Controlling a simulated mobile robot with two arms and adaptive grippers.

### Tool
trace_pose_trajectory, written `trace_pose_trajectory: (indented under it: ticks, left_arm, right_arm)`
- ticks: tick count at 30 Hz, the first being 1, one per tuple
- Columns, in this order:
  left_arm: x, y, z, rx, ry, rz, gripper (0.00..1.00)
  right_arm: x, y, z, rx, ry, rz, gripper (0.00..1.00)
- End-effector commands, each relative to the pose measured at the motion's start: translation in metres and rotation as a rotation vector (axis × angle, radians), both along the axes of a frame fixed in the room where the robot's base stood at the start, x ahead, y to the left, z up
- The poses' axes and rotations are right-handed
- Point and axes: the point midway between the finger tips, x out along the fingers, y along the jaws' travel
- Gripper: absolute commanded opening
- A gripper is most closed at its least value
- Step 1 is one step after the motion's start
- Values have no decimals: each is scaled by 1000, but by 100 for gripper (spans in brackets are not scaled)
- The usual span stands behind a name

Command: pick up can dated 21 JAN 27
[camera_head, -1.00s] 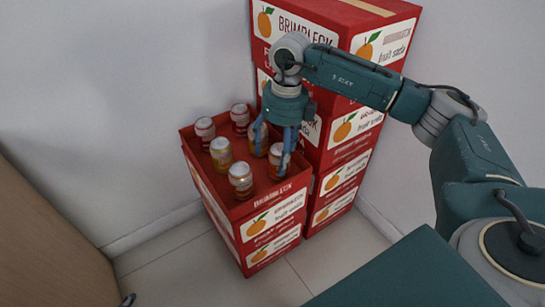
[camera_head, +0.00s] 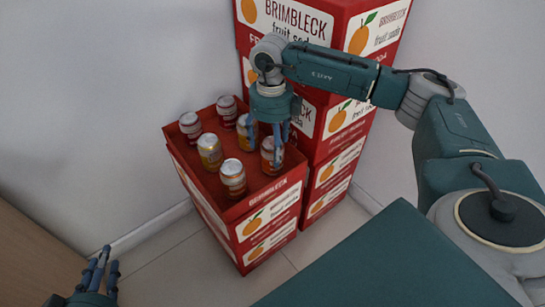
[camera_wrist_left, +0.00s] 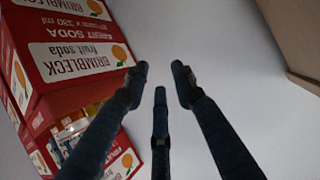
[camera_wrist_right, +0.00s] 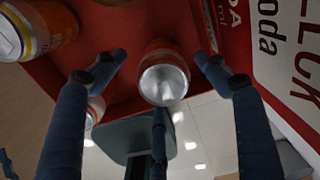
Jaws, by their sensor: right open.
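Several soda cans stand upright in the open top of a red crate: two with red and silver sides (camera_head: 190,125) (camera_head: 227,109), a yellow one (camera_head: 210,152), an orange one (camera_head: 232,179), and two by my right gripper (camera_head: 265,146). That gripper is open above the crate's right corner, fingers pointing down. In the right wrist view an orange can with a silver end (camera_wrist_right: 163,78) sits between the spread fingers, no grip visible. I can read no date on any can. My left gripper (camera_head: 101,264) is open and empty, low at the left.
A taller stack of red Brimbleck fruit soda boxes (camera_head: 345,145) stands right behind the crate (camera_head: 262,218), close to my right arm. A grey wall (camera_head: 90,90) is behind. A brown panel (camera_head: 35,240) is at the left. Floor is clear in front.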

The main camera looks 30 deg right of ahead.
Motion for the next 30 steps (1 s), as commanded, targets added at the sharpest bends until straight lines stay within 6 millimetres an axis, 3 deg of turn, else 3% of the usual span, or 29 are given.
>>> trace_pose_trajectory:
  ticks: [6,12,22,23,30]
  left_arm:
    - [22,-11,38,-44,-187,-12,26]
    - [31,-17,68,-76,-316,-21,26]
    - [33,-18,77,-84,-350,-23,26]
    - [33,-18,77,-84,-350,-23,26]
    - [32,-18,77,-84,-349,-23,26]
  right_arm:
    - [-2,-4,-25,0,2,-1,73]
    - [-1,-4,-42,-1,1,0,73]
    - [-1,-4,-46,0,1,0,73]
    - [-1,-4,-46,0,1,0,71]
    - [-1,-4,-45,0,1,0,23]
